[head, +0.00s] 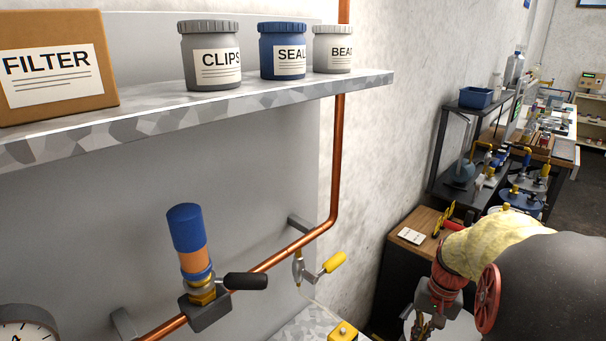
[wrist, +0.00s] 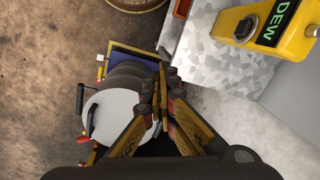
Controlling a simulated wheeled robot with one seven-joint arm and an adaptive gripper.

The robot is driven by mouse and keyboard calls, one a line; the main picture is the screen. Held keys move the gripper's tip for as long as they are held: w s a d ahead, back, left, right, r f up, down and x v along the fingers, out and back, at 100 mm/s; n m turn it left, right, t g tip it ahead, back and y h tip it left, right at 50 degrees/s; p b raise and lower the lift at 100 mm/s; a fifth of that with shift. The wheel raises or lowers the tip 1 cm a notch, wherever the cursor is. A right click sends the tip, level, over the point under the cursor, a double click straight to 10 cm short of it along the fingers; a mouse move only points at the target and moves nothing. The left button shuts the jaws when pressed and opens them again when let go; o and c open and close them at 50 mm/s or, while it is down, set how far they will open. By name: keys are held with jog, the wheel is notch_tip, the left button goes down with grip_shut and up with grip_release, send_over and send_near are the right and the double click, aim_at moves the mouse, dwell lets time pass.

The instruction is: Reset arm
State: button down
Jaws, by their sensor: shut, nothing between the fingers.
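My arm, in a yellow wrapped sleeve, enters from the right of the head view. My gripper (head: 420,330) hangs at its end near the bottom edge, partly cut off. In the wrist view my gripper (wrist: 161,78) has its two yellow-and-dark fingers brought together at the tips, with nothing between them. It is apart from the grey counter (wrist: 210,65) to its right. A round white-topped item with a dark handle (wrist: 108,115) lies below and to the left of the fingers, partly hidden by them.
A copper pipe (head: 337,150) with valves runs along the wall under a shelf (head: 200,105) holding a FILTER box (head: 60,95) and jars. A wooden-topped cabinet (head: 400,255) stands behind my gripper.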

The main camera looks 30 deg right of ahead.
jog(key=a+r+n+t, duration=0.1)
jog(key=a+r+n, duration=0.2)
jog(key=a, duration=0.6)
jog(key=s+a+r+n+t+p, duration=0.1)
jog(key=a+r+n+t, duration=0.1)
jog(key=a+r, duration=0.6)
jog(key=a+r+n+t+h+p, duration=0.1)
jog(key=a+r+n, duration=0.3)
jog(key=a, duration=0.7)
jog(key=shift+s+a+r+n+t, duration=0.2)
jog(key=shift+a+r+n+t, duration=0.2)
jog(key=shift+r+t, duration=0.25)
